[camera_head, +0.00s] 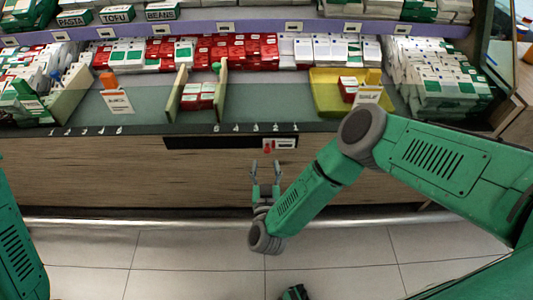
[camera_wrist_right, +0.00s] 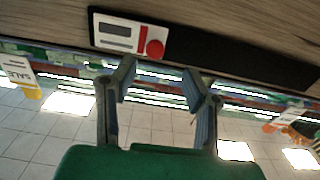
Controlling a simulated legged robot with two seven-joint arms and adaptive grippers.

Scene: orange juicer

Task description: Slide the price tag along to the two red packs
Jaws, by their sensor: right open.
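The price tag (camera_head: 280,144) is a white card with a red tab, at the right end of the black rail (camera_head: 205,142) on the counter's front. It also shows in the right wrist view (camera_wrist_right: 115,35). Two red packs (camera_head: 198,88) stand between wooden dividers on the grey shelf, above the rail and left of the tag. My right gripper (camera_head: 265,167) is open and empty, pointing up just below the rail and the tag, apart from both. Its fingers also show in the wrist view (camera_wrist_right: 160,75). My left gripper is out of view; only my left arm shows.
A yellow tray (camera_head: 325,105) with another red pack (camera_head: 347,90) and a SALE card (camera_head: 368,97) stands at right. An orange-clipped card (camera_head: 117,101) stands at left. Printed numerals mark the shelf edge above the rail. The wooden front (camera_head: 90,170) is clear to the left.

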